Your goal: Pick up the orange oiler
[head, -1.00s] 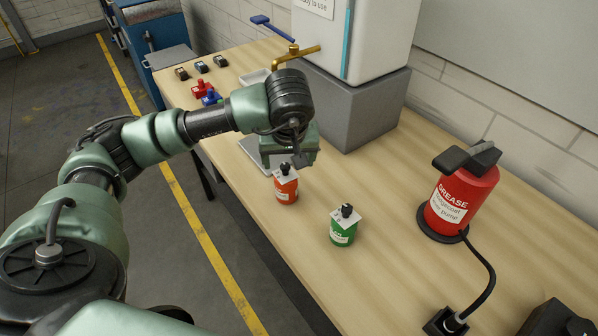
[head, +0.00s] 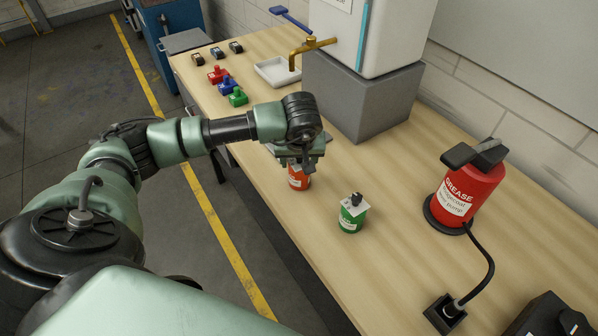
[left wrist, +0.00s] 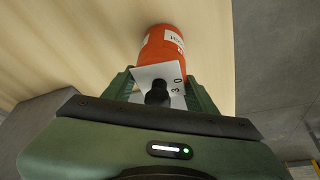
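The orange oiler (head: 299,182) stands upright on the wooden table, its top hidden by my left gripper (head: 304,165) in the head view. In the left wrist view the oiler (left wrist: 165,48) has an orange body, a white plate and a black cap. The plate and cap lie between the two green fingers of my left gripper (left wrist: 160,92). The fingers are apart, one on each side, with a slight gap visible beside the plate; contact is not visible. My right gripper is in neither view.
A green oiler (head: 352,217) stands close by, to the right and nearer. A red grease pump (head: 468,190) with a black cable is farther right. A grey block (head: 362,100) bears a white tank behind. Small coloured items and a white tray (head: 277,72) lie at the far end.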

